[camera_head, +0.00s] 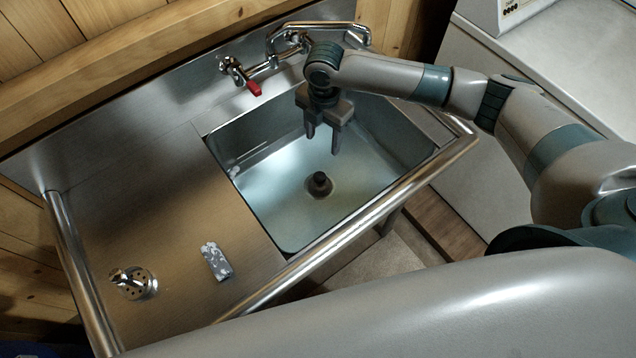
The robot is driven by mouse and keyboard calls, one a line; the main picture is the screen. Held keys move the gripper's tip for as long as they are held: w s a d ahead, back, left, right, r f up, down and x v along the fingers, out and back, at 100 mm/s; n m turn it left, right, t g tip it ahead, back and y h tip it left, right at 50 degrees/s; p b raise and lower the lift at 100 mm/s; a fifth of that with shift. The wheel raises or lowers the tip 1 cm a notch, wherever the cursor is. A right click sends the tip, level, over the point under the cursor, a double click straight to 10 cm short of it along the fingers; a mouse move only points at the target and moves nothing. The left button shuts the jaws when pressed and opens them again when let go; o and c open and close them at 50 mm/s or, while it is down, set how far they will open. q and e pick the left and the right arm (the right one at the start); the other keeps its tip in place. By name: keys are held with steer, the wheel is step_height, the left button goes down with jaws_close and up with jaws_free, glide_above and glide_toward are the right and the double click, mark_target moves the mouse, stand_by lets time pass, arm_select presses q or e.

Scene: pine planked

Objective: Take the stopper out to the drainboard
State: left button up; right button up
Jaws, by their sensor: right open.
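A dark stopper (320,182) sits upright at the drain in the bottom of the steel sink basin (275,215). The flat steel drainboard (165,215) lies to the left of the basin. My right gripper (323,145) points down over the basin, above the stopper in the picture. Its two fingers are apart with nothing between them, and it does not touch the stopper. My left gripper is not in view.
A faucet (285,50) with a red-handled tap (254,88) stands at the back wall. A patterned grey-white block (216,261) and a round strainer (133,283) lie on the drainboard's front part. The drainboard's middle and back are clear. A raised rail (350,228) edges the front.

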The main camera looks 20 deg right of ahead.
steer(key=b, duration=0.4)
glide_above(321, 177)
step_height(321, 177, down, 5)
steer(key=shift+d+f, duration=0.15)
step_height(321, 177, down, 12)
steer(key=p, duration=0.2)
steer(key=shift+f+p, duration=0.1)
steer(key=shift+p, duration=0.2)
steer(key=shift+f, duration=0.1)
stand_by(0.3)
